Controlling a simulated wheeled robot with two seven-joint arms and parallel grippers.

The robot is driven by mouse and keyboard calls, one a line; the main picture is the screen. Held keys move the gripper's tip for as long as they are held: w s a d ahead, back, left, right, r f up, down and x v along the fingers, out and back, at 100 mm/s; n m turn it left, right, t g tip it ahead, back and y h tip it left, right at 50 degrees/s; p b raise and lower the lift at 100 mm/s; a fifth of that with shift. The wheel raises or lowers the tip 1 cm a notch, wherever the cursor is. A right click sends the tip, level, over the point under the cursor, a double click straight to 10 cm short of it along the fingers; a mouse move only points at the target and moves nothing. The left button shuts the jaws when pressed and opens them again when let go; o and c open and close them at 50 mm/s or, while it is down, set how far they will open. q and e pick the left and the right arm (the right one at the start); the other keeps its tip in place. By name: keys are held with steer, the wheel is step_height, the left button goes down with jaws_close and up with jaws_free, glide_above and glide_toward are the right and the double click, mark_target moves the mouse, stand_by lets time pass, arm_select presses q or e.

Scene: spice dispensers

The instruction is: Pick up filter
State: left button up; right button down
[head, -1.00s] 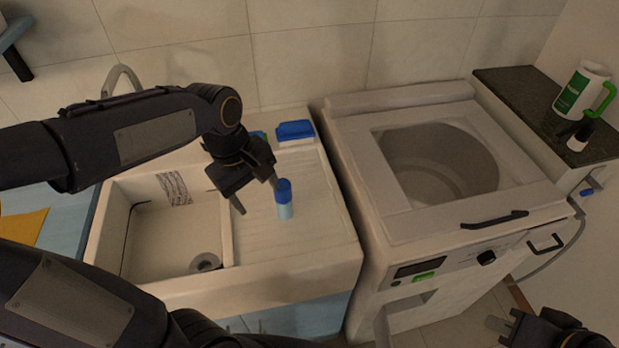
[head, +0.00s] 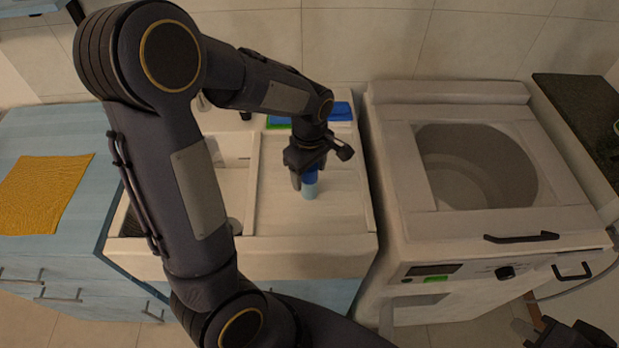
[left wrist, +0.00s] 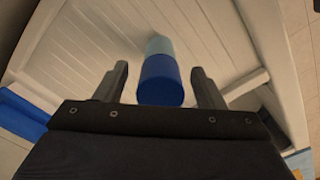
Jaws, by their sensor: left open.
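A small upright cylinder (head: 310,190), dark blue on top and light blue below, stands on the ribbed drainboard (head: 345,210) of the sink. I take it to be the filter. My left gripper (head: 318,172) is open, just above and around its upper part in the head view and hiding some of its top. In the left wrist view the cylinder (left wrist: 161,80) lies between the two open fingers (left wrist: 160,70), with a visible gap on each side. My right gripper (head: 535,332) is partly in view at the bottom right, away from the sink; its opening is unclear.
The sink basin (head: 232,190) is left of the drainboard, partly hidden by my left arm. A blue sponge-like item (head: 341,111) lies behind the cylinder. A white top-loading washing machine (head: 480,222) stands to the right. An orange cloth (head: 42,192) lies on the blue counter (head: 95,140).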

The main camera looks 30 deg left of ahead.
arm_select(q)
steer(key=c, duration=1.1)
steer(key=shift+r, duration=0.1)
steer(key=shift+c, duration=0.2)
